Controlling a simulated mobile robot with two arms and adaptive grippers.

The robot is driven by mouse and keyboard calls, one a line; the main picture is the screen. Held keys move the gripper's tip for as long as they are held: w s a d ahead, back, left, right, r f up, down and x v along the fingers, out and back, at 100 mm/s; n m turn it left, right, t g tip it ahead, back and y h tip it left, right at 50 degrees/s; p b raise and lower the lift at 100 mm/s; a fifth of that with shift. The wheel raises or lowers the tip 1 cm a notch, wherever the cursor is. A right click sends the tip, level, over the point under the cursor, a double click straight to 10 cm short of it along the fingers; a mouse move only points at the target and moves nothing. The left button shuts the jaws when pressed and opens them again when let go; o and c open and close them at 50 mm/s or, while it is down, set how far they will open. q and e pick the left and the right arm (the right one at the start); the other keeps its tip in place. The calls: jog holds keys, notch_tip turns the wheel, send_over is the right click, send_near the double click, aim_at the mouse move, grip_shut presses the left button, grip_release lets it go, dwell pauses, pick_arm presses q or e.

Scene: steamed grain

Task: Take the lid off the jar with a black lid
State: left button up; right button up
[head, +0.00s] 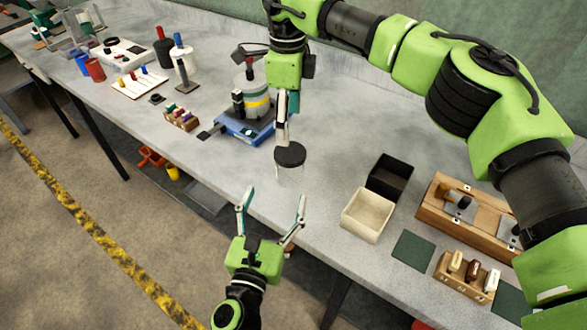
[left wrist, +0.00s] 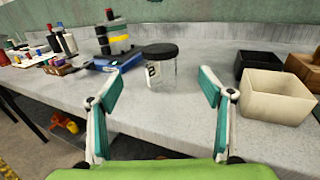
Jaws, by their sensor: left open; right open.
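The clear jar (head: 289,174) with its black lid (head: 290,154) stands upright near the front edge of the bench. In the left wrist view the jar (left wrist: 161,73) carries a label with a dark mark, and the lid (left wrist: 160,51) sits on top. My left gripper (head: 272,200) is open and empty in front of the bench edge, below the jar in the head view. Its fingers (left wrist: 160,95) frame the jar from a distance in the left wrist view. My right gripper (head: 285,132) points down just above and behind the lid; its fingers look edge-on, and contact is unclear.
A blue device (head: 246,128) with stacked rings stands left of the jar. The bench between jar and boxes is clear.

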aim_at(287, 167)
pick_arm(q)
jog(key=shift+w+f+b, duration=0.3)
jog(key=shift+f+b, duration=0.2)
jog(key=shift+f, duration=0.35)
pick_arm(e)
jog(key=shift+w+f, duration=0.25)
jog(key=shift+f, duration=0.55)
pick_arm(q)
jog(key=shift+w+d, duration=0.15)
jog(key=shift+w, duration=0.2)
pick_arm(e)
jog(key=shift+w+d, duration=0.1)
jog(key=shift+w, duration=0.1)
pick_arm(q)
jog(key=x, duration=1.3)
jog(key=shift+w+r, duration=0.1)
jog(key=shift+w, duration=0.1)
jog(key=shift+c, duration=0.4)
